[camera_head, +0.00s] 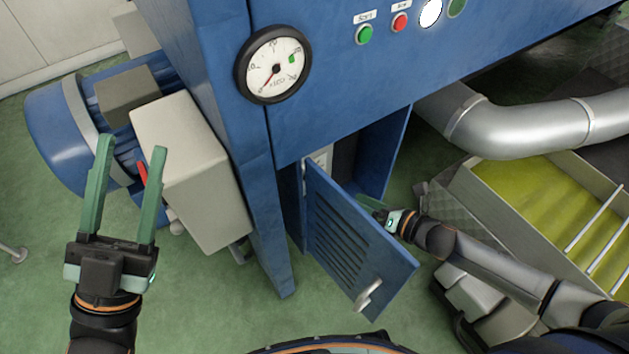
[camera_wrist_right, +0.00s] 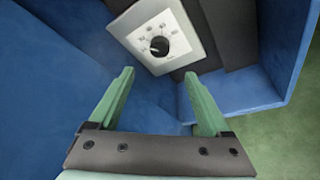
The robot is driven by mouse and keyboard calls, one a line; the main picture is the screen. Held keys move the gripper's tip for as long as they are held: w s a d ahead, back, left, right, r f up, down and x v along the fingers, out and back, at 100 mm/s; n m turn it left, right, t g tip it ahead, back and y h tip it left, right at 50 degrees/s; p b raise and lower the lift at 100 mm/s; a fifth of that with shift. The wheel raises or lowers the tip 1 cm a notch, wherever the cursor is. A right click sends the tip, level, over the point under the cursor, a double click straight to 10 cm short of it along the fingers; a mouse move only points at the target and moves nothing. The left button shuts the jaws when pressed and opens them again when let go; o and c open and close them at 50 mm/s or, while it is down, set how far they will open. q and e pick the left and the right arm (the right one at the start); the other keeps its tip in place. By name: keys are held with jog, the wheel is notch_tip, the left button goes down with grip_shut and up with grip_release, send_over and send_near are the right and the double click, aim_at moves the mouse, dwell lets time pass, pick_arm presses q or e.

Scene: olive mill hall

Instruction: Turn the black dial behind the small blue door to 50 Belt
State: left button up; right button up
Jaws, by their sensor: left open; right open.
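The small blue door (camera_head: 345,240) with louvres and a pale handle stands ajar in the head view. The black dial (camera_wrist_right: 159,46) shows in the right wrist view on a white plate (camera_wrist_right: 143,26) inside the cabinet; its scale marks are too small to read. In the head view only a bit of the plate shows and the door hides the dial. My right gripper (camera_wrist_right: 163,80) is open and empty, with the dial beyond its fingertips. My left gripper (camera_head: 131,145) is open and empty in front of a grey box.
A grey box (camera_head: 190,170) and a blue motor (camera_head: 55,125) stand at the left. A round gauge (camera_head: 273,63) and buttons sit on the blue machine above the door. A silver pipe (camera_head: 510,130) and a tray with yellow-green contents (camera_head: 535,195) lie at the right.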

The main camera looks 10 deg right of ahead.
pick_arm(q)
jog(key=s+h+b, duration=0.1)
jog(key=b, duration=0.1)
jog(key=s+f+m+h+b, duration=0.1)
jog(key=shift+d+f+b, duration=0.2)
jog(key=shift+d+b, duration=0.05)
jog(key=shift+b, duration=0.15)
pick_arm(e)
jog(key=x, duration=1.2)
pick_arm(q)
jog(key=shift+h, duration=0.3)
pick_arm(e)
jog(key=shift+w+a, duration=0.1)
jog(key=shift+f, duration=0.1)
grip_shut()
